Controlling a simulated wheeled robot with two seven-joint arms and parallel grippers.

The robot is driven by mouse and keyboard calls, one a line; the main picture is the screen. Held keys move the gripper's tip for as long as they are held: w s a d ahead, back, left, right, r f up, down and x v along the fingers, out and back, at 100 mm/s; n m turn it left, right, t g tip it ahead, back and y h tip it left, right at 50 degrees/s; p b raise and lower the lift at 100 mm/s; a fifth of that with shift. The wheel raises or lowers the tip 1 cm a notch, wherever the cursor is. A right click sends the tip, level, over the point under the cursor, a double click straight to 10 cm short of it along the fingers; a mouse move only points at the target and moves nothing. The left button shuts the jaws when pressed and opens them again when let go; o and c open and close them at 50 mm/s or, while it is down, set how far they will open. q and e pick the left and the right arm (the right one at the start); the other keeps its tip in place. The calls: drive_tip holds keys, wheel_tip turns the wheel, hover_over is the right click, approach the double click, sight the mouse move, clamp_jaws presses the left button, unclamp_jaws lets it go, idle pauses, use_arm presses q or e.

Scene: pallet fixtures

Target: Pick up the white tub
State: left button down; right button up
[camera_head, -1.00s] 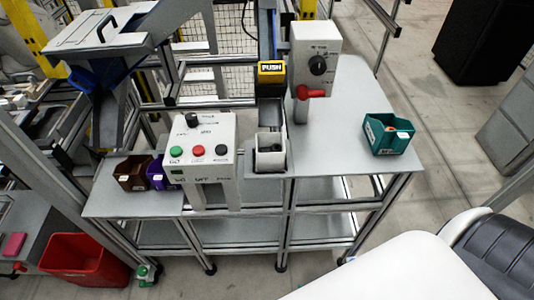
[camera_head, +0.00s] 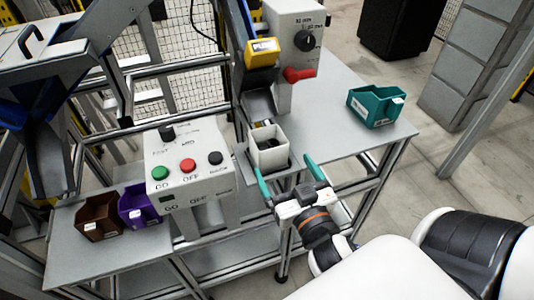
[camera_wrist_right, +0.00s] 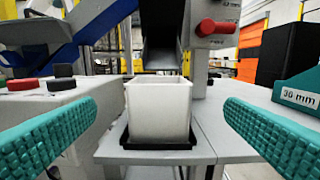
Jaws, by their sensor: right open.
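The white tub (camera_head: 268,155) is a square, open-topped box standing upright at the foot of the chute, beside the button box. In the right wrist view the white tub (camera_wrist_right: 158,108) stands on a black base, centred between my fingers and beyond their tips. Dark contents show inside it in the head view. My right gripper (camera_head: 287,174) is open and empty, just in front of the tub, with one teal finger to each side. The teal textured fingers of my right gripper (camera_wrist_right: 160,115) also show wide apart in the wrist view. My left gripper is not in view.
The button box (camera_head: 188,165) stands close to the left of the tub. The chute (camera_wrist_right: 161,40) hangs just behind and above it. A dial box with a red lever (camera_head: 298,75) is behind right. A teal bin (camera_head: 372,108) stands right; brown (camera_head: 98,222) and purple (camera_head: 138,208) bins stand left.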

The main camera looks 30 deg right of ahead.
sight(275, 152)
drive_tip(key=p+x, duration=0.1)
drive_tip(key=x, duration=0.3)
drive_tip(key=shift+w, duration=0.1)
drive_tip(key=shift+w+d+r, duration=0.1)
drive_tip(key=shift+w, duration=0.35)
drive_tip(key=p+x, duration=0.1)
drive_tip(key=x, duration=0.3)
drive_tip(key=shift+w+r+p, duration=0.15)
drive_tip(key=shift+w+p, duration=0.1)
drive_tip(key=shift+p, duration=0.1)
drive_tip(key=shift+w+d, duration=0.1)
drive_tip(key=shift+w, duration=0.05)
drive_tip(key=c, duration=1.1)
drive_tip(key=shift+c, duration=0.2)
